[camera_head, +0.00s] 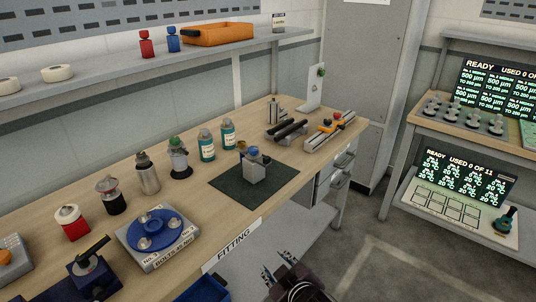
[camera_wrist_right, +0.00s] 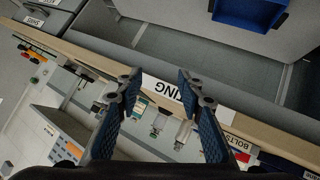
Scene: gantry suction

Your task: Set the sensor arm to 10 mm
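No part in view carries a readable label naming it the sensor arm, and no 10 mm mark can be read. A light rail fixture (camera_head: 329,133) with orange, yellow and red pieces lies at the bench's far right end. Beside it are dark bars on a grey mount (camera_head: 287,131). A small grey block device (camera_head: 254,169) with a blue part on top stands on a dark green mat (camera_head: 226,182). My right gripper (camera_head: 276,263) is low in front of the bench; in the wrist view it (camera_wrist_right: 160,78) is open and empty. My left gripper is not in view.
The wooden bench (camera_head: 133,149) also holds several bottles, a blue round plate (camera_head: 155,229) marked for bolts, and a navy device with a black handle (camera_head: 92,272). The FITTING label (camera_head: 232,246) marks its front edge. A blue bin (camera_head: 205,290) sits below. Display screens (camera_head: 465,174) stand right.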

